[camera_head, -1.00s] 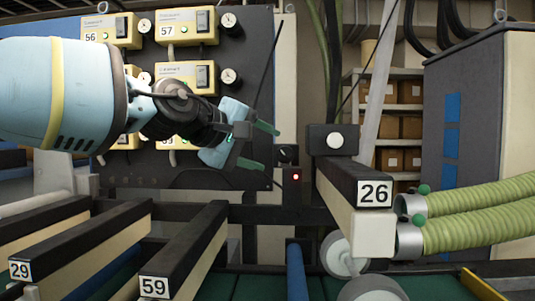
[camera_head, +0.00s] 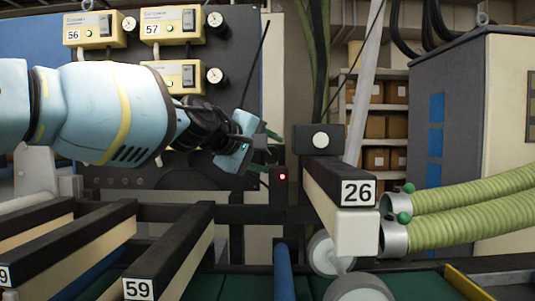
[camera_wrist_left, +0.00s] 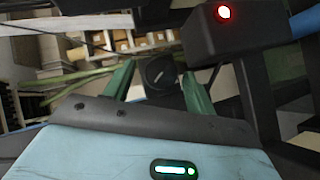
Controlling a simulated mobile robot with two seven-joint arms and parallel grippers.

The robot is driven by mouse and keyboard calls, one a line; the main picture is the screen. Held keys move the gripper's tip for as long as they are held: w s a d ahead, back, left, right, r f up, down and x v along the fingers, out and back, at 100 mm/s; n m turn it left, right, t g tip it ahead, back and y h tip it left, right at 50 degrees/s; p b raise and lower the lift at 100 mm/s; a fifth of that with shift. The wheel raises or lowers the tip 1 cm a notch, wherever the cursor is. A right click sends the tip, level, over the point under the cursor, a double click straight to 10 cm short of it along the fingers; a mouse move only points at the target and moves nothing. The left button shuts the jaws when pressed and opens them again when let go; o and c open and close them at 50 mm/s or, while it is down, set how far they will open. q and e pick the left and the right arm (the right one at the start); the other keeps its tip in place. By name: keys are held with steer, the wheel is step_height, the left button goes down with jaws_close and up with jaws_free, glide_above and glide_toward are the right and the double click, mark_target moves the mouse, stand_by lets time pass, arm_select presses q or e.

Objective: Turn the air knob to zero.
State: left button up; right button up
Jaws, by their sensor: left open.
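The air knob (camera_wrist_left: 160,72) is a dark round dial with a pale pointer line, set on a dark box. In the left wrist view it shows between and ahead of the two green fingers of my left gripper (camera_wrist_left: 157,64). The fingers are spread, with a gap around the knob's outline; whether they touch it I cannot tell. In the head view my left gripper (camera_head: 270,152) is open at the knob's place, left of the machine's front post, and largely hides the knob. My right gripper is not in view.
A box with a lit red lamp (camera_head: 282,176) sits just below the knob's place; the lamp also shows close by in the left wrist view (camera_wrist_left: 224,12). A bar marked 26 (camera_head: 340,190) and green hoses (camera_head: 460,215) lie to the right. A panel with yellow regulators (camera_head: 170,25) stands behind my arm.

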arm_select(q)
steer(key=shift+w+d, duration=0.15)
steer(key=shift+w, duration=0.05)
steer(key=shift+c, duration=0.4)
steer(key=c, duration=0.9)
steer(key=shift+f+n+t+h, duration=0.35)
steer(key=shift+n+h, duration=0.25)
steer(key=shift+n, duration=0.1)
steer(key=shift+n+t+h, duration=0.75)
steer(key=shift+n+h, duration=0.15)
steer(key=shift+n, duration=0.3)
steer(key=o, duration=1)
